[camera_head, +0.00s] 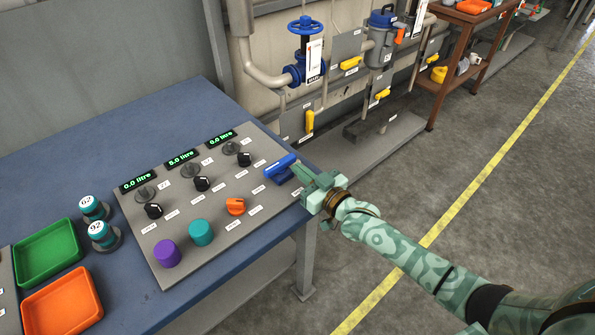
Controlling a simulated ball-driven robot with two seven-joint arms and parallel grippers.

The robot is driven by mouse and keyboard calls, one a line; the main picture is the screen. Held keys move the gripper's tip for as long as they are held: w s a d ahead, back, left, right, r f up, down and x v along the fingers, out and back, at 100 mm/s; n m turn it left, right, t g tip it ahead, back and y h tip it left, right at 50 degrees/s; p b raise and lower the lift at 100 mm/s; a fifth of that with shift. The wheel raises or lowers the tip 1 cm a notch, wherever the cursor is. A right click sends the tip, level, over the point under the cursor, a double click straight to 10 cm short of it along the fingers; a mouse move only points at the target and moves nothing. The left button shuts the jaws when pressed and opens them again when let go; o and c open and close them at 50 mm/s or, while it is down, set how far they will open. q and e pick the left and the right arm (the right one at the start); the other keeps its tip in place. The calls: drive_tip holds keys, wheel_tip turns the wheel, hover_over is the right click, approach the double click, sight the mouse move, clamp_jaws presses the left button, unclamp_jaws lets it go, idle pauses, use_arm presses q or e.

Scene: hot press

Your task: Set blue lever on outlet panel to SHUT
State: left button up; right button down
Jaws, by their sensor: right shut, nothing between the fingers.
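The blue lever (279,166) sits at the right end of the grey outlet panel (222,243) on the blue table. Its handle lies slanted, pointing up and to the right. My right gripper (302,175) is shut and empty, just right of the lever at the panel's right edge. Its fingertips are close to the lever's right end; I cannot tell if they touch. The gripper hides part of the lever's base and any label there. My left gripper is out of view.
On the panel stand black knobs (202,184), an orange knob (235,206), a teal knob (200,233) and a purple knob (167,253). Green (47,252) and orange trays (62,305) lie left. Pipes with a blue valve wheel (305,26) stand behind. The floor at right is clear.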

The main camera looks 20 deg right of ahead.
drive_tip(key=shift+w+a, duration=0.25)
drive_tip(key=shift+w, duration=0.4)
drive_tip(key=shift+w+d+r, duration=0.1)
drive_tip(key=shift+w+d, duration=0.1)
drive_tip(key=shift+w, duration=0.05)
